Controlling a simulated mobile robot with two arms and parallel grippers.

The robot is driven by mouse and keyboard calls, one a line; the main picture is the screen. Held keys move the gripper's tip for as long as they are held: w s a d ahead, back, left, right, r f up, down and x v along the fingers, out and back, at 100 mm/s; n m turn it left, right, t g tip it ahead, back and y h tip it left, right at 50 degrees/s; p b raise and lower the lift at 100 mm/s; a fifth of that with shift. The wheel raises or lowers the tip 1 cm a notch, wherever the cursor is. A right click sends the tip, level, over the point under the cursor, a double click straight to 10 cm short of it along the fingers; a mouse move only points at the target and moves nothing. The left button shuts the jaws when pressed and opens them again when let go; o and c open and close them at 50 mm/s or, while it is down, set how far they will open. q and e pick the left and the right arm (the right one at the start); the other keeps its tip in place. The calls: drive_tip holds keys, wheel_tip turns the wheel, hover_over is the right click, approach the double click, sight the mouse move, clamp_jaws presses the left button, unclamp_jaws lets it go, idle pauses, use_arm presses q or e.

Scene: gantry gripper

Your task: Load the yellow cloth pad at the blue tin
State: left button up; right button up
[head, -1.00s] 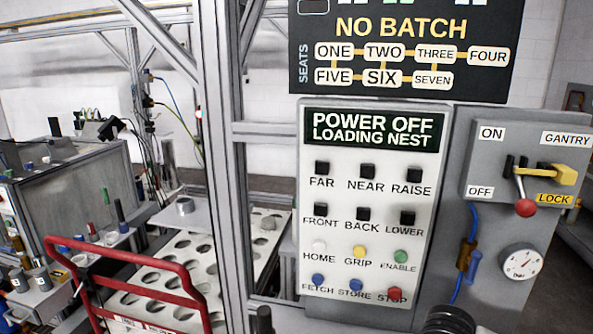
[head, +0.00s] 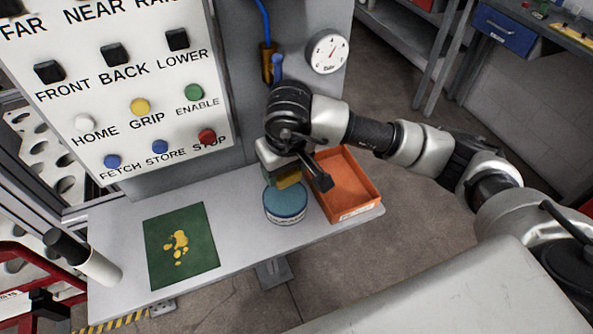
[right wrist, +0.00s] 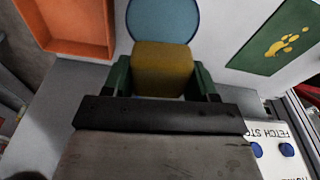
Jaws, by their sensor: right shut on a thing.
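The yellow cloth pad (head: 289,181) is between the green fingers of my right gripper (head: 286,183). The right wrist view shows the pad (right wrist: 162,70) filling the space between the fingers (right wrist: 163,78). The blue tin (head: 286,203) is a round, low tin with a blue top, standing on the grey shelf just below the gripper. In the right wrist view the tin's top (right wrist: 163,18) shows just beyond the pad, which overlaps its edge. I cannot tell whether pad and tin touch. My left gripper is not in view.
An orange tray (head: 345,187) stands close to the tin's right. A green mat (head: 160,262) with yellow spots lies at the shelf's left. A white cylinder with a dark top (head: 95,262) is at the left end. The button panel (head: 125,90) rises behind.

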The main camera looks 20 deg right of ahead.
sight(284, 196)
drive_tip(key=f, duration=0.2)
drive_tip(key=b, duration=0.1)
drive_tip(key=shift+s+a+f, duration=0.1)
drive_tip(key=shift+s+f, duration=0.15)
drive_tip(key=shift+f, duration=0.15)
drive_tip(key=shift+w+f+b, duration=0.1)
drive_tip(key=shift+f+b, duration=0.25)
drive_tip(key=shift+f, duration=1.1)
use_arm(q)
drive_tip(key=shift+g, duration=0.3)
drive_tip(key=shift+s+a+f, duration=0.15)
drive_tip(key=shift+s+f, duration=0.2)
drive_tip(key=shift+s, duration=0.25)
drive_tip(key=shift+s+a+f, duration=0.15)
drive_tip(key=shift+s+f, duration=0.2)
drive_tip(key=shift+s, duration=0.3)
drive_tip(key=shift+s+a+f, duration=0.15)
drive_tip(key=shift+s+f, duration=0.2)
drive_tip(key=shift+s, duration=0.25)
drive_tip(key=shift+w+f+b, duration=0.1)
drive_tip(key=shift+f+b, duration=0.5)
use_arm(e)
drive_tip(key=shift+f, duration=0.55)
drive_tip(key=shift+r+p, duration=0.4)
drive_tip(key=shift+r, duration=0.5)
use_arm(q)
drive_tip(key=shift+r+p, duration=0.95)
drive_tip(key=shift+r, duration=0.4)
use_arm(e)
drive_tip(key=shift+r, duration=2.65)
